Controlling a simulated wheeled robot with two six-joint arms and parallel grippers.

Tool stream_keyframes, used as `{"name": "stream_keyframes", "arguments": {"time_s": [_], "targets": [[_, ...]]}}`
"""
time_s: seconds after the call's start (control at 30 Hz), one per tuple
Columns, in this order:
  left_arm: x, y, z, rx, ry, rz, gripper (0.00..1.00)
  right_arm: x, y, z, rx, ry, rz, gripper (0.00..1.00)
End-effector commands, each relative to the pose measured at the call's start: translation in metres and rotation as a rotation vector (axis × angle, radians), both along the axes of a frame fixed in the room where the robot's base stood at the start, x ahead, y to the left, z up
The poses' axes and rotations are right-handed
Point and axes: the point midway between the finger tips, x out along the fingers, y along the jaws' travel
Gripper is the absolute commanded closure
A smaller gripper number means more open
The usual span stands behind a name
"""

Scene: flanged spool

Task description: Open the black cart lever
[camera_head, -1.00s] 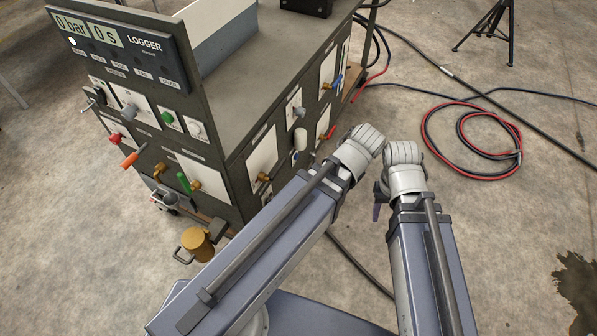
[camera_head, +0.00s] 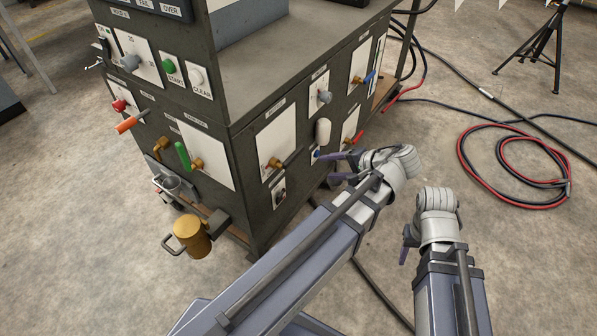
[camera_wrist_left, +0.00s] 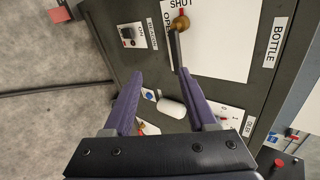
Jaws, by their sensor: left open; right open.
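The black lever (camera_head: 292,157) sits on a brass valve (camera_head: 275,163) on a white plate on the cart's right-hand side. In the left wrist view the black lever (camera_wrist_left: 175,50) hangs down from the brass valve (camera_wrist_left: 180,22), under the word SHUT and beside a partly hidden OPEN label. My left gripper (camera_head: 326,168) is open and empty, to the right of the lever. In the wrist view its fingertips (camera_wrist_left: 160,73) are spread, with the lever's free end close to the right fingertip; contact is not clear. My right gripper (camera_head: 406,242) is open, low over the floor, away from the cart.
The cart (camera_head: 235,160) carries other handles: green (camera_head: 182,155), orange (camera_head: 130,123), blue (camera_head: 370,76) and a white one (camera_head: 323,131). A brass cylinder (camera_head: 192,236) juts out low at the front. Red and black hoses (camera_head: 515,165) lie on the open floor at right.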

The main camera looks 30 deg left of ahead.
Motion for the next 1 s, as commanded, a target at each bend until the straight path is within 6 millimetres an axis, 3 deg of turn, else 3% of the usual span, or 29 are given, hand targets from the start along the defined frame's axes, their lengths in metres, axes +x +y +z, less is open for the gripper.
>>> {"name": "stream_keyframes", "arguments": {"time_s": [0.03,0.3,0.5,0.7,1.0], "targets": [[0.007,0.007,-0.026,0.047,-0.011,0.008,0.43,0.0,0.0,-0.035,0.0,0.0,0.0,0.5],[0.033,0.043,-0.06,0.32,-0.072,0.043,0.43,0.0,0.0,-0.123,-0.001,-0.001,0.001,0.5],[0.046,0.059,-0.075,0.503,-0.11,0.067,0.43,0.001,0.0,-0.177,-0.001,-0.002,0.001,0.5],[0.053,0.065,-0.078,0.616,-0.133,0.081,0.43,0.001,0.0,-0.205,-0.001,-0.002,0.001,0.5],[0.054,0.068,-0.073,0.652,-0.14,0.086,0.43,0.001,0.0,-0.209,-0.001,-0.002,0.001,0.5]]}}
